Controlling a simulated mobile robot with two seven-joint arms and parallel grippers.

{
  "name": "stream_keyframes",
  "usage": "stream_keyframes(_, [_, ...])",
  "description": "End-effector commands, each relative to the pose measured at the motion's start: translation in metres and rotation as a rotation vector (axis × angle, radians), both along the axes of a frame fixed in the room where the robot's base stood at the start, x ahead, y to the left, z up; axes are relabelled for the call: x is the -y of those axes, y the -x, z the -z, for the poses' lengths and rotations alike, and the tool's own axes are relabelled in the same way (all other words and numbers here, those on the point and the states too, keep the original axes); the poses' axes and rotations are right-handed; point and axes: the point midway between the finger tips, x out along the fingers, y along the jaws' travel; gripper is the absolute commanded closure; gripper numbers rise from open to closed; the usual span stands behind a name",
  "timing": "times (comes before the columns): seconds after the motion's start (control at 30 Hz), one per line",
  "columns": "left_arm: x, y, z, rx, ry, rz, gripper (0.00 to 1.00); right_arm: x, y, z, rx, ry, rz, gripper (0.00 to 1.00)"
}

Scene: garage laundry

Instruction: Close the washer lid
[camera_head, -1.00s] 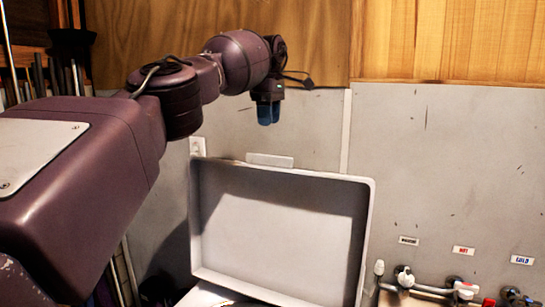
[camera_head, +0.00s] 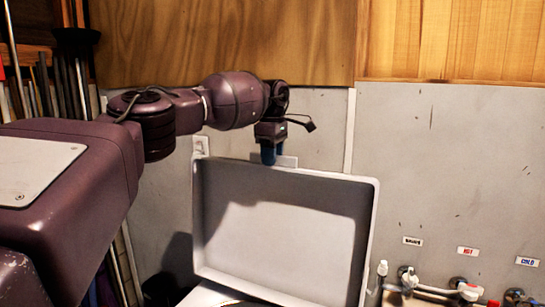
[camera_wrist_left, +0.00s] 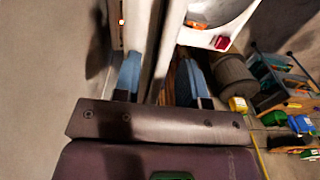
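The washer lid (camera_head: 285,235) stands raised and open, its pale grey hollow inner side facing me in the head view. My left gripper (camera_head: 268,157) points down at the lid's top edge, left of its middle. In the left wrist view, its two blue fingers are apart (camera_wrist_left: 157,78), with the pale lid edge (camera_wrist_left: 170,40) running up between them. I cannot tell whether either finger touches the lid. Only a little of the washer top (camera_head: 207,296) shows below the lid. My right gripper is not in view.
The grey wall stands close behind the lid, with an outlet (camera_head: 200,145) on it. Faucets (camera_head: 465,290) and pipes are at the lower right, under hot and cold labels. Long-handled tools (camera_head: 65,85) lean at the left. The wrist view shows cluttered small items (camera_wrist_left: 285,90) below.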

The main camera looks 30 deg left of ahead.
Motion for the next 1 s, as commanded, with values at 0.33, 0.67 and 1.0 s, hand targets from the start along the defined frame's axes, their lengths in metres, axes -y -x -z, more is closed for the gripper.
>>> stream_keyframes(0.33, [0.0, 0.0001, 0.0021, 0.0, 0.0, 0.0, 0.68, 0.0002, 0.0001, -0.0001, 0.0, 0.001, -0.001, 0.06])
stream_keyframes(0.67, [0.0001, -0.0001, 0.0018, 0.0, 0.0, 0.0, 1.0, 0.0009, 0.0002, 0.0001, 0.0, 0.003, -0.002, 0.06])
stream_keyframes(1.0, [-0.0017, 0.0015, 0.0023, 0.014, 0.0, 0.0, 1.0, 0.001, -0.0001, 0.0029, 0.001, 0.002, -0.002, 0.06])
